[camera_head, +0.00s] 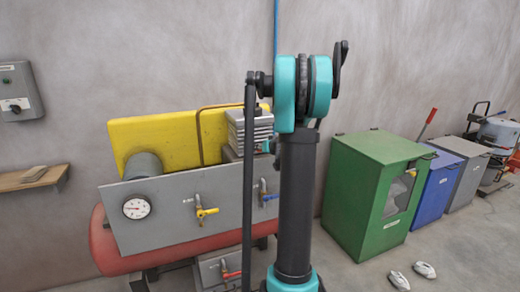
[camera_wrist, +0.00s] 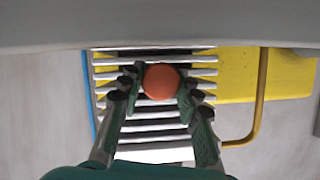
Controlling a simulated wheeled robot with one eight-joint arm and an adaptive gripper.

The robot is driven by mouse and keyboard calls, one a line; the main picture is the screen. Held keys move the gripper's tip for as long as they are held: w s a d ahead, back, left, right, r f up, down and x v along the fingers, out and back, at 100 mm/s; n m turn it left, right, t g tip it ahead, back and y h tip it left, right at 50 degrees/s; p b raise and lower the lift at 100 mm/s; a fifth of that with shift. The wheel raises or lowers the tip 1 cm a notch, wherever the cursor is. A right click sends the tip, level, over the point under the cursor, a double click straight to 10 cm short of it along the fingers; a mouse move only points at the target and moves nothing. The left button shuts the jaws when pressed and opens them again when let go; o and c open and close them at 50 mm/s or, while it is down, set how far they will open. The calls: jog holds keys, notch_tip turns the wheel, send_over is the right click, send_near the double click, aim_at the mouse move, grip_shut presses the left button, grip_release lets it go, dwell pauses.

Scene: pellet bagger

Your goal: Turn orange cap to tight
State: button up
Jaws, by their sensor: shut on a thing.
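The orange cap (camera_wrist: 161,82) shows in the wrist view as a round orange disc in front of a stack of pale metal fins. My gripper (camera_wrist: 161,88) has one finger on each side of the cap and is shut on it. The cap's markings are too small to tell. In the head view the cap and my gripper's fingertips are hidden behind my own arm. The finned block (camera_head: 250,131) stands just left of my arm there.
A yellow panel (camera_head: 150,138) and a copper-coloured pipe (camera_wrist: 262,95) lie close beside the fins. Below are a grey panel (camera_head: 165,225) with a gauge (camera_head: 137,208) and a yellow valve handle (camera_head: 207,212). A green cabinet (camera_head: 350,190) stands to the right.

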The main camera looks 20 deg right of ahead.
jog(key=shift+c, duration=0.2)
jog(key=m+y, duration=0.1)
jog(key=m, duration=0.1)
jog(key=shift+d+m+y, duration=0.15)
jog(key=shift+m+y, duration=0.15)
jog(key=shift+y, duration=0.1)
jog(key=m+t+y, duration=0.1)
jog(key=m+y, duration=0.1)
jog(key=m, duration=0.1)
jog(key=shift+m, duration=0.3)
dwell(0.3)
jog(key=o, duration=1.1)
